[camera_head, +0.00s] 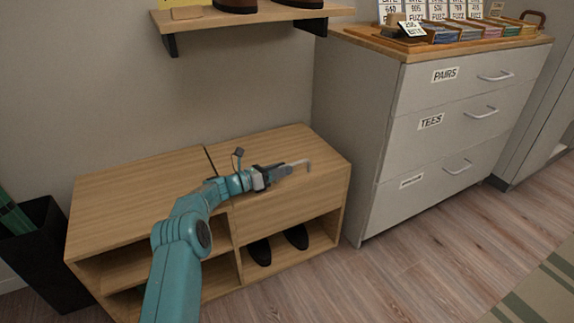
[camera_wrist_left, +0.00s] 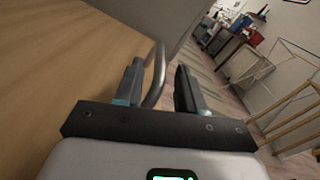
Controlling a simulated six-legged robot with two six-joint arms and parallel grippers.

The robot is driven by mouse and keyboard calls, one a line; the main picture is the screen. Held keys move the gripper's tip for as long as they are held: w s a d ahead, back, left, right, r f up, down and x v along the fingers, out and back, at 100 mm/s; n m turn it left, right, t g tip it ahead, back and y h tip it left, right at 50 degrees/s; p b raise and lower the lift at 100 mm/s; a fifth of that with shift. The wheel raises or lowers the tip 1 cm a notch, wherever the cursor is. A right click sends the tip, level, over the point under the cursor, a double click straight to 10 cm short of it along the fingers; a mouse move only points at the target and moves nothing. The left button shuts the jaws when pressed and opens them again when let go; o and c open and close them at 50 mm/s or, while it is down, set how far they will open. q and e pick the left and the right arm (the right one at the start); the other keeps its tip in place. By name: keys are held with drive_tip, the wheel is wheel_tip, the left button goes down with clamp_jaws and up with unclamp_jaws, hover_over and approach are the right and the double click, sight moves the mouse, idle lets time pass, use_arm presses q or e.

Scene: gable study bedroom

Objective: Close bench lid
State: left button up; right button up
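The wooden bench (camera_head: 130,198) stands against the wall, and its top is split by a dark seam. The lid (camera_head: 275,145) is the right part of that top; it lies flat and looks level with the left part. My left gripper (camera_head: 288,168) is over the lid near its front right. In the left wrist view the fingers (camera_wrist_left: 162,88) stand apart, with a curved metal handle (camera_wrist_left: 157,72) showing between them, closer to the left finger. The handle's end also shows past the fingertips in the head view (camera_head: 307,163). Contact cannot be told. My right gripper is not in view.
A grey drawer cabinet (camera_head: 408,150) stands close to the bench's right end. A wall shelf (camera_head: 250,17) hangs above. A black bin (camera_head: 48,250) is at the left. Dark shoes (camera_head: 260,252) sit in the lower cubby. Floor at the right is clear.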

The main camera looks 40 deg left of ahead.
use_arm(q)
drive_tip(key=p+v, duration=0.1)
drive_tip(key=v, duration=0.3)
drive_tip(key=shift+s+a, duration=0.1)
drive_tip(key=shift+s, duration=0.3)
drive_tip(key=shift+f, duration=0.1)
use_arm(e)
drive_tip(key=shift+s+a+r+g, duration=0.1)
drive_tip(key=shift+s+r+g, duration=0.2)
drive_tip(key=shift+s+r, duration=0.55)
use_arm(q)
drive_tip(key=shift+s, duration=0.1)
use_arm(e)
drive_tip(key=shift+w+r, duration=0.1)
